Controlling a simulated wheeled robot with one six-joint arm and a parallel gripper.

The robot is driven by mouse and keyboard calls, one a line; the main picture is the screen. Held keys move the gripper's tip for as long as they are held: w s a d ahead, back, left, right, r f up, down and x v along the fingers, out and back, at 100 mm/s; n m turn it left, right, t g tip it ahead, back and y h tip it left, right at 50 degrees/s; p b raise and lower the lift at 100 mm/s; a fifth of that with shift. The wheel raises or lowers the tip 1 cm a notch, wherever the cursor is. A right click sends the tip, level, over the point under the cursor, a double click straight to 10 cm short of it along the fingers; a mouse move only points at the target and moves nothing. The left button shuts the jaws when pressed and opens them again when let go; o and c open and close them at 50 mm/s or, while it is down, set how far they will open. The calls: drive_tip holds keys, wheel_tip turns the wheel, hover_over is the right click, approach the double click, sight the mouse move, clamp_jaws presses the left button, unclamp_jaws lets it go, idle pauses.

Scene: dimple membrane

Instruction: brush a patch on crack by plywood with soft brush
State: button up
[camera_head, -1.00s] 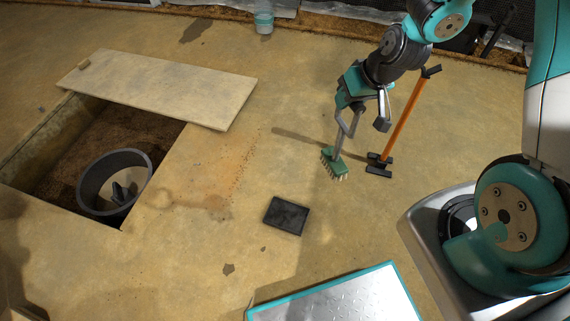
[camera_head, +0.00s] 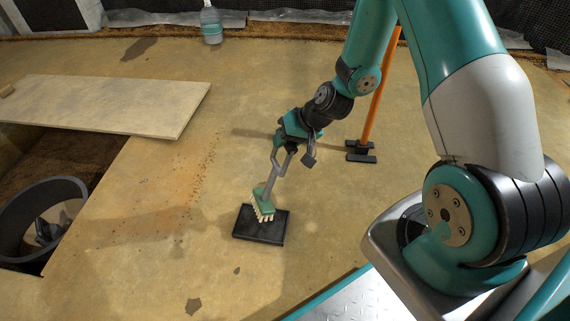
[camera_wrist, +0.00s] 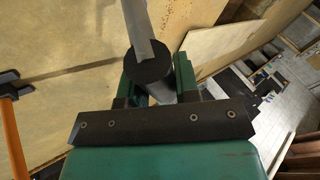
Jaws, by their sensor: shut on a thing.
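My gripper (camera_head: 290,147) is shut on the handle of the soft brush (camera_head: 265,202), which has a green head and pale bristles. In the wrist view the grey brush handle (camera_wrist: 150,60) rises between my jaws. The plywood sheet (camera_head: 104,103) lies at the left, partly over the pit. A rusty, speckled strip (camera_head: 192,180) on the floor runs beside the plywood's near right corner; no clear crack line shows.
An open pit holding a dark round pipe (camera_head: 38,183) lies at the left. An orange-handled tool (camera_head: 376,95) stands on a black foot behind my gripper. A clear bottle (camera_head: 211,24) stands at the back. Floor between pit and block is clear.

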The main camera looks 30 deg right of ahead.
wheel_tip(320, 180, down, 8)
drive_tip(key=b, duration=0.6)
drive_tip(key=shift+f+b, duration=0.3)
drive_tip(key=shift+f, duration=0.25)
idle(2.1)
wheel_tip(320, 180, up, 7)
drive_tip(key=p, duration=0.6)
drive_tip(key=shift+w+p, duration=0.1)
drive_tip(key=shift+p, duration=0.2)
drive_tip(key=shift+r, duration=0.15)
